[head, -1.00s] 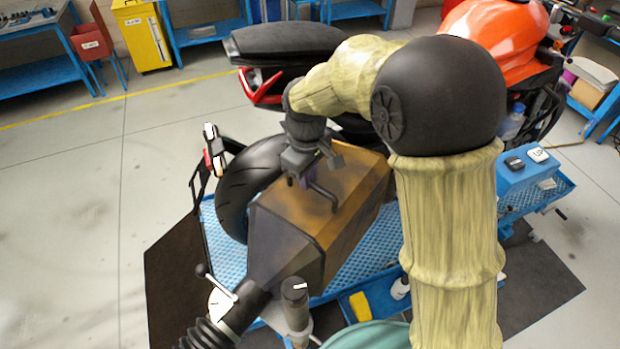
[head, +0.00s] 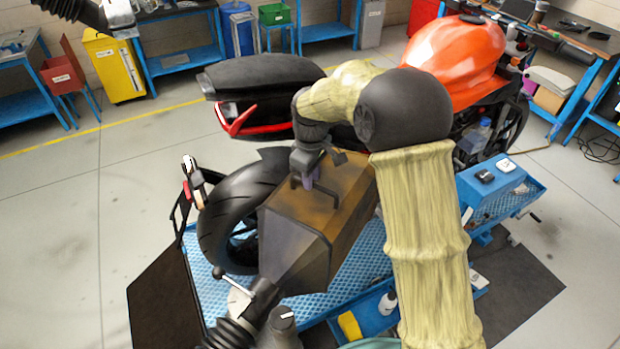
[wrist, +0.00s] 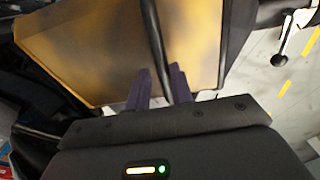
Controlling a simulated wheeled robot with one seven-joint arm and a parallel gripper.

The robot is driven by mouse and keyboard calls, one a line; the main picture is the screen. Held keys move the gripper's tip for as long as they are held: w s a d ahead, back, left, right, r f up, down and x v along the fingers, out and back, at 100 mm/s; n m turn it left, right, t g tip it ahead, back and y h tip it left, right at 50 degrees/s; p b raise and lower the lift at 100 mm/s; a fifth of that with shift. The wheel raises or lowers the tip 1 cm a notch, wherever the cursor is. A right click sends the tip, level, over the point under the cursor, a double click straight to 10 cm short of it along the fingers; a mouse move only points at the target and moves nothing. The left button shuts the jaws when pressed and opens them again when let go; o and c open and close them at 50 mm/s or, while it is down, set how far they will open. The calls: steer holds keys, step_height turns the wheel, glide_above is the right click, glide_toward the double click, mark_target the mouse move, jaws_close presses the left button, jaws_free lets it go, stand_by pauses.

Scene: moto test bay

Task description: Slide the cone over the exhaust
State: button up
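The cone (head: 290,252) is a dark funnel with a boxy amber-brown hood and a black bar handle on top. In the head view it is beside the motorcycle's rear wheel (head: 222,228), its narrow end towards the corrugated hose at the bottom. My gripper (head: 308,180) is at the handle. In the wrist view the purple fingers (wrist: 160,85) stand close on both sides of the black handle bar (wrist: 155,35), shut on it, with the amber hood (wrist: 85,50) beyond. I cannot make out the exhaust; the cone and my arm cover that side of the motorcycle.
The motorcycle, with an orange tank (head: 455,55) and black seat (head: 262,68), stands beyond my arm. A blue mesh platform (head: 222,290) lies under the cone. A blue cart (head: 515,195) stands at right. The floor at left is clear; benches line the back.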

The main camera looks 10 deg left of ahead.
steer(key=shift+o, duration=1.1)
steer(key=shift+w+d+f, duration=0.1)
step_height(320, 180, up, 18)
steer(key=b, duration=0.3)
steer(key=shift+s+f, duration=0.25)
steer(key=shift+s, duration=0.1)
